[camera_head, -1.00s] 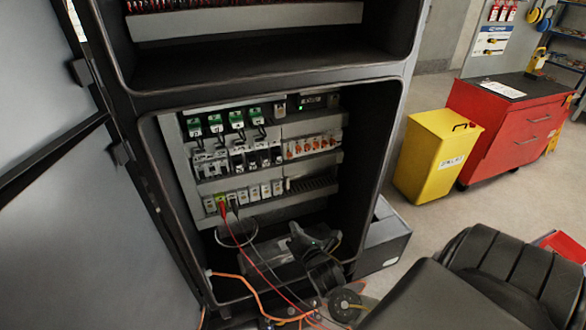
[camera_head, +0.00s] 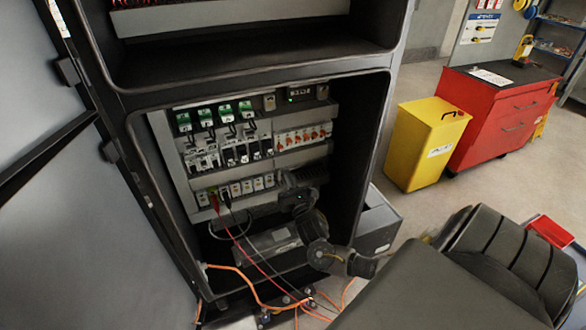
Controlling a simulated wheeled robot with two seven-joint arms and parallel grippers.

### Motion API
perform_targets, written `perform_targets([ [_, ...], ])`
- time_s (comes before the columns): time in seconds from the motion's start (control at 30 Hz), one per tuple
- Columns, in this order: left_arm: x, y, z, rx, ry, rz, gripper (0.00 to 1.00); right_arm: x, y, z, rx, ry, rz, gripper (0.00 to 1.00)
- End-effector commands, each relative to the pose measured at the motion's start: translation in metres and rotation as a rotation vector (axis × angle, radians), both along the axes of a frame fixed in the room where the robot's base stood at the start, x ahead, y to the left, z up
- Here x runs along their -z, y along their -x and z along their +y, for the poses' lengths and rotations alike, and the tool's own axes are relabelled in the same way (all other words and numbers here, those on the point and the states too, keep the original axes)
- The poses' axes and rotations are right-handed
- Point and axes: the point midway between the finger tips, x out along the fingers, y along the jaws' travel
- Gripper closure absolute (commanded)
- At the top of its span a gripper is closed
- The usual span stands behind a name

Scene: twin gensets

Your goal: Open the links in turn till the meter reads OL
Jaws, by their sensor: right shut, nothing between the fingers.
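The open cabinet holds a lower row of white terminal-like blocks (camera_head: 247,186), likely the links. A red lead (camera_head: 229,236) and a black lead (camera_head: 243,240) run down from the row's left end, by a yellow-green piece. A row of orange-marked parts (camera_head: 303,136) sits higher on the right. My right gripper (camera_head: 286,181) is shut and empty, just right of the lower row; its fingertips are dark and hard to separate from the panel. A small lit display (camera_head: 300,93) is at the top right; its reading is illegible. My left gripper is out of view.
Green-topped modules (camera_head: 215,115) line the panel's upper left. The cabinet door (camera_head: 60,230) stands open at left. Orange cables (camera_head: 250,285) cross the cabinet's lower edge.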

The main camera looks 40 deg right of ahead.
Motion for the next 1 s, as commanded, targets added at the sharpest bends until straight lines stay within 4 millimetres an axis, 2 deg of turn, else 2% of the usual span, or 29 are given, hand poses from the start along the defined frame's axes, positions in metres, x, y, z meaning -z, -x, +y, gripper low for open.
perform_targets([
  [0.03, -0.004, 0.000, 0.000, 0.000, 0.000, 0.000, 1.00, -0.006, -0.011, -0.004, 0.001, 0.001, -0.002, 1.00],
  [0.17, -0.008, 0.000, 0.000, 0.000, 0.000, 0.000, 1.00, -0.011, -0.033, -0.011, 0.000, -0.001, -0.001, 1.00],
  [0.23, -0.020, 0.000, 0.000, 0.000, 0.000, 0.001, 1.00, -0.027, -0.031, -0.010, -0.002, -0.001, 0.000, 1.00],
  [0.4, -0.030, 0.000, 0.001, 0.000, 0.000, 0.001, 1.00, -0.043, -0.030, -0.010, -0.002, -0.001, 0.001, 1.00],
  [0.9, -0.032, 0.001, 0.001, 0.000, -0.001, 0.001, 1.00, -0.048, -0.030, -0.010, -0.001, -0.001, 0.002, 1.00],
  [1.0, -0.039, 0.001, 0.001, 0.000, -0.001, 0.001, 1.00, -0.054, -0.030, -0.010, -0.001, -0.001, 0.001, 1.00],
])
